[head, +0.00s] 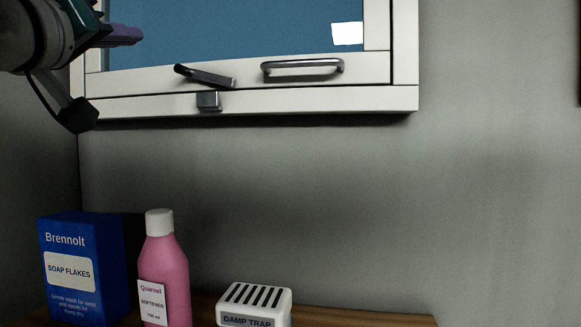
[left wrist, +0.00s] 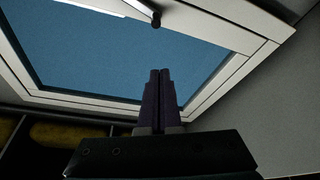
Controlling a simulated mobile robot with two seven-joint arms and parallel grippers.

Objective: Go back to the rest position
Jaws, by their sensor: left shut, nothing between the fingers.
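My left gripper (head: 124,36) is at the upper left of the head view, in front of the left part of the window. Its purple fingers also show in the left wrist view (left wrist: 159,88), pressed together with nothing between them. The fingers are apart from the dark window latch lever (head: 205,76) and the grey pull handle (head: 302,67). The window (head: 250,103) has a white frame and blue glass, and its frame also shows in the left wrist view (left wrist: 238,67). My right gripper is in neither view.
A wooden shelf (head: 360,318) below the window holds a blue soap flakes box (head: 80,295), a pink softener bottle (head: 168,265) and a white damp trap (head: 270,298). The grey wall between window and shelf is clear, and the right side is free.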

